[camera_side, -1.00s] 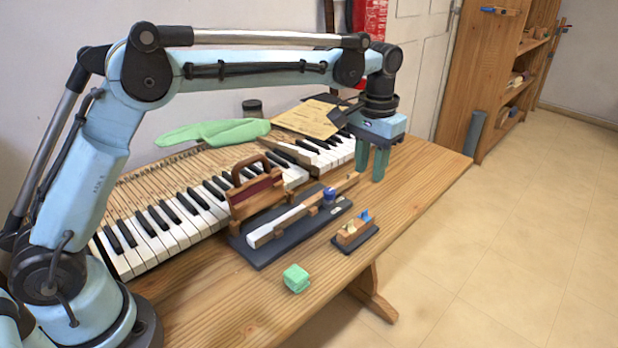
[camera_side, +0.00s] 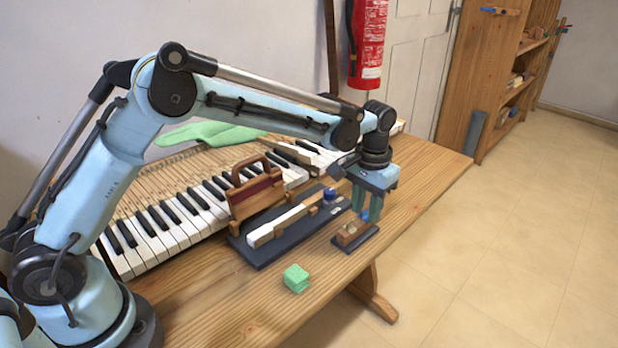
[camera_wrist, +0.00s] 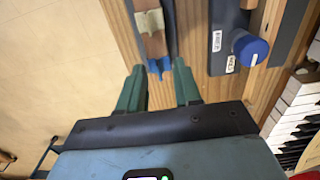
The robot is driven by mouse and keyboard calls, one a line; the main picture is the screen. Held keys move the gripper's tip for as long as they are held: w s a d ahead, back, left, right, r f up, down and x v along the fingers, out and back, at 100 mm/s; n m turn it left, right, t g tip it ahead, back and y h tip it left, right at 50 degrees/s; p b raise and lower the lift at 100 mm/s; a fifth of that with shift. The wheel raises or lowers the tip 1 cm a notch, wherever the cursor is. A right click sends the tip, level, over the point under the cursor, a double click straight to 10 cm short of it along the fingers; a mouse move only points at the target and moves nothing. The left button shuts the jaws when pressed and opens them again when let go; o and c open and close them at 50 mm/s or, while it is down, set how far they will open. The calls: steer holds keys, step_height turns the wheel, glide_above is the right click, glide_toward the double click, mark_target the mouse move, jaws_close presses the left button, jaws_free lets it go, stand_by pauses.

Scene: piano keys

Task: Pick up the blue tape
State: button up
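My gripper (camera_side: 367,208) has two green fingers. In the wrist view (camera_wrist: 159,78) they are spread apart with nothing held between them. Small blue pieces (camera_wrist: 159,66), which look like blue tape, sit at the near end of a small wooden block (camera_wrist: 152,40). They lie just ahead of the gap between the fingertips. In the side view the wooden block (camera_side: 349,232) rests on a small dark base, with a bit of blue (camera_side: 365,215) showing beside the fingers, which partly hide it. I cannot tell whether the fingers touch it.
A dark stand (camera_side: 262,258) holding a white piano key lies beside the block. A round blue piece (camera_wrist: 251,49) is on it. A green cube (camera_side: 296,278) sits nearer the front edge. Piano keys (camera_side: 150,240) run along the back. The table's right end is clear.

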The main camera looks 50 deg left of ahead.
jaws_close()
steer(key=shift+r, duration=0.15)
stand_by(0.4)
steer(key=shift+r, duration=0.65)
step_height(320, 180, up, 3)
steer(key=shift+f, duration=0.1)
steer(key=s+d+r, duration=0.7)
steer(key=d, duration=0.1)
steer(key=shift+s+d, duration=0.35)
steer(key=shift+s, duration=0.05)
